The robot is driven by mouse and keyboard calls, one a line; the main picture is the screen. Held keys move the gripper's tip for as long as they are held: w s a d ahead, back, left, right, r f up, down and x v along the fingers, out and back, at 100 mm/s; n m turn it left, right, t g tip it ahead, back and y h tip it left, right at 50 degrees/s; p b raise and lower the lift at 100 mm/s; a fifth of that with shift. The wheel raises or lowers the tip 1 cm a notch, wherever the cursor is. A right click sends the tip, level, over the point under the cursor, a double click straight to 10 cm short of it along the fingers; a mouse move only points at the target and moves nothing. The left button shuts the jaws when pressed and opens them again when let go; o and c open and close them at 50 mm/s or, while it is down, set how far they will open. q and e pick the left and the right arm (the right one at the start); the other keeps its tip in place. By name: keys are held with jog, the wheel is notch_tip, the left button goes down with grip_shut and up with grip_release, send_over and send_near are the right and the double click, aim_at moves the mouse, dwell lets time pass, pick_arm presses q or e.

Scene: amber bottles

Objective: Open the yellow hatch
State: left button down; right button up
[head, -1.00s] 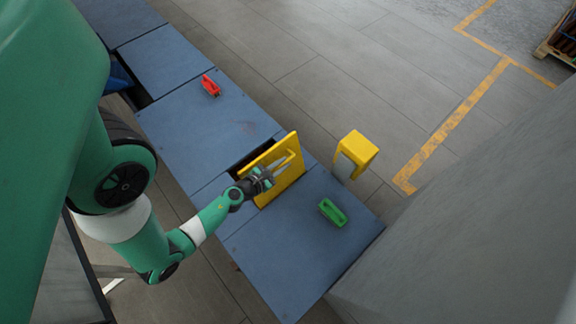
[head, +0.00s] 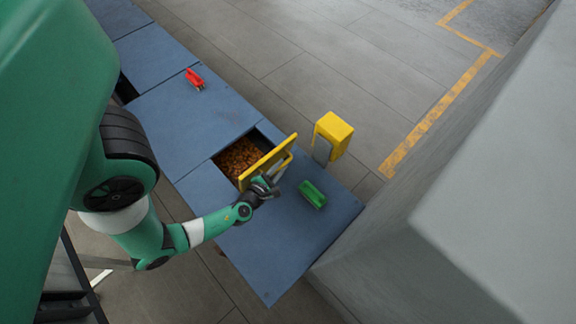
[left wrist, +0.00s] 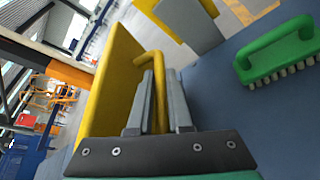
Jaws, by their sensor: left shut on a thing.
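The yellow hatch (head: 268,161) stands tilted up on the blue table, raised clear of its opening. The opening (head: 238,157) shows brown amber pieces inside. My left gripper (head: 277,172) is shut on the hatch's yellow handle, on the side facing away from the opening. In the left wrist view the two grey fingers (left wrist: 159,103) close around the handle (left wrist: 150,60), with the hatch panel (left wrist: 108,85) to the left. My right gripper is not in view.
A green brush (head: 312,194) lies on the blue table (head: 270,255) close to the right of my gripper. A red brush (head: 195,79) lies farther back. A yellow box on a grey post (head: 333,134) stands beside the table's far edge. A grey wall (head: 440,210) is at the right.

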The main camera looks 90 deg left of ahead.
pick_arm(q)
jog(key=shift+d+f, duration=0.1)
jog(key=shift+f, duration=0.05)
jog(key=c, duration=0.8)
grip_release()
jog(key=shift+c, duration=0.2)
